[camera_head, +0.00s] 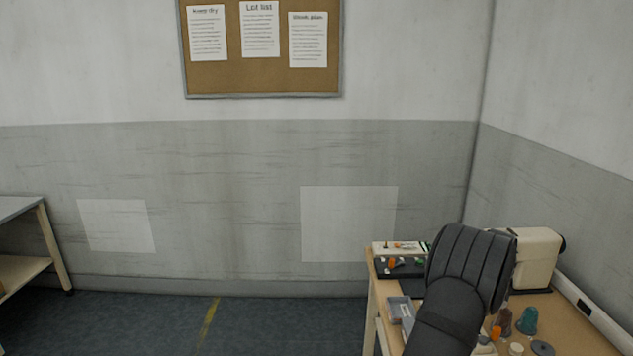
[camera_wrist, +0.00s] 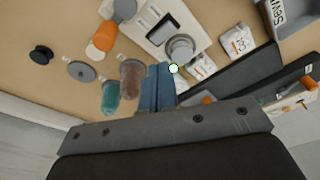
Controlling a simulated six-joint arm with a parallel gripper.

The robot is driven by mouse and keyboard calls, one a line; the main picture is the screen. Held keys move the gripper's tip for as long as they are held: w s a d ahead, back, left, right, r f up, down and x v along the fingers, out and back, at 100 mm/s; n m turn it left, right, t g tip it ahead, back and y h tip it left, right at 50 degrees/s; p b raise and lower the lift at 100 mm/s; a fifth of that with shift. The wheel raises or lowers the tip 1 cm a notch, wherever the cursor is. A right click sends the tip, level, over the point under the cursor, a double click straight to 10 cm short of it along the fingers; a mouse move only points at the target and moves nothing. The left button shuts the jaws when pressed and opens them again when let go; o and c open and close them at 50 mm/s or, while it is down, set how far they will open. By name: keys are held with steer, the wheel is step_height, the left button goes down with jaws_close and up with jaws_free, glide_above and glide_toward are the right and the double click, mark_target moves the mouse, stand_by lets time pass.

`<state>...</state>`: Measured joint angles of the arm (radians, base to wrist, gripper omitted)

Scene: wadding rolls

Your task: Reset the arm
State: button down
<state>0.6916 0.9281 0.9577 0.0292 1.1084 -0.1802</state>
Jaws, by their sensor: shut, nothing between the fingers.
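My gripper (camera_wrist: 158,90) shows in the wrist view, with its two blue fingers side by side and shut, nothing between them. It is over the bench, beside a brown cone-shaped item (camera_wrist: 131,78) and near a teal one (camera_wrist: 111,98). In the head view my dark arm reaches over the bench at the right and hides part of it; the fingers are hidden there.
The bench (camera_head: 570,335) holds a cream machine (camera_head: 537,258), a teal cone (camera_head: 527,321), a brown cone (camera_head: 504,320) and a grey bin (camera_head: 401,309). A white tray with small parts (camera_head: 399,247) stands at the back. A shelf (camera_head: 20,207) is far left; floor between is clear.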

steer(key=a+r+n+g+h, duration=0.1)
steer(key=a+r+n+h, duration=0.1)
steer(key=a+r+n, duration=0.4)
steer(key=shift+w+a+n+g, duration=0.25)
steer(key=shift+a+n, duration=0.35)
steer(key=shift+n, duration=1.5)
